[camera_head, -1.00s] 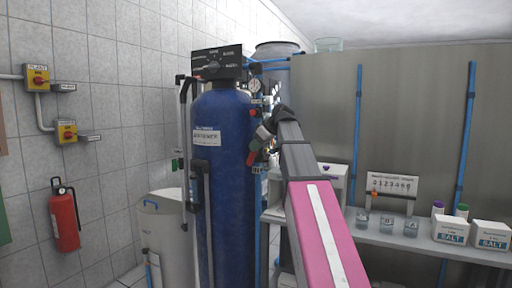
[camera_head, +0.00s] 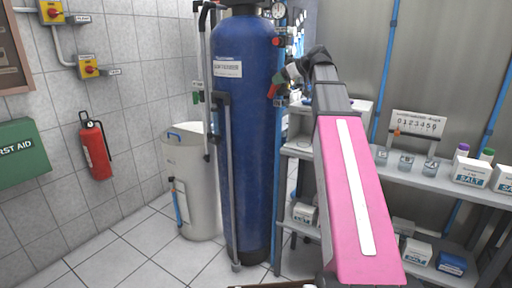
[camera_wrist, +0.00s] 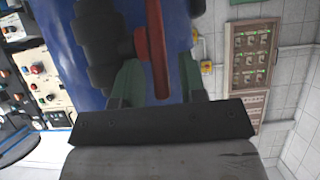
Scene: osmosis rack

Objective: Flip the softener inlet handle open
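The softener is a tall blue tank (camera_head: 245,140) with a label on its front. The red lever handle (camera_wrist: 157,48) shows in the wrist view beside black pipe fittings (camera_wrist: 98,40), against the blue tank. My gripper (camera_wrist: 160,85) has its two green fingers apart, one on each side of the handle, with visible gaps. The handle runs lengthwise between them, and I cannot tell whether either finger touches it. In the head view my gripper (camera_head: 277,84) is at the tank's right side, where a small red part (camera_head: 272,90) shows beside it.
A white brine bin (camera_head: 190,195) stands left of the tank. A shelf unit (camera_head: 440,180) with salt boxes and jars is close on the right, partly behind my pink arm. A fire extinguisher (camera_head: 96,148) and green first-aid box (camera_head: 20,155) are on the left wall. Tiled floor is clear at front left.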

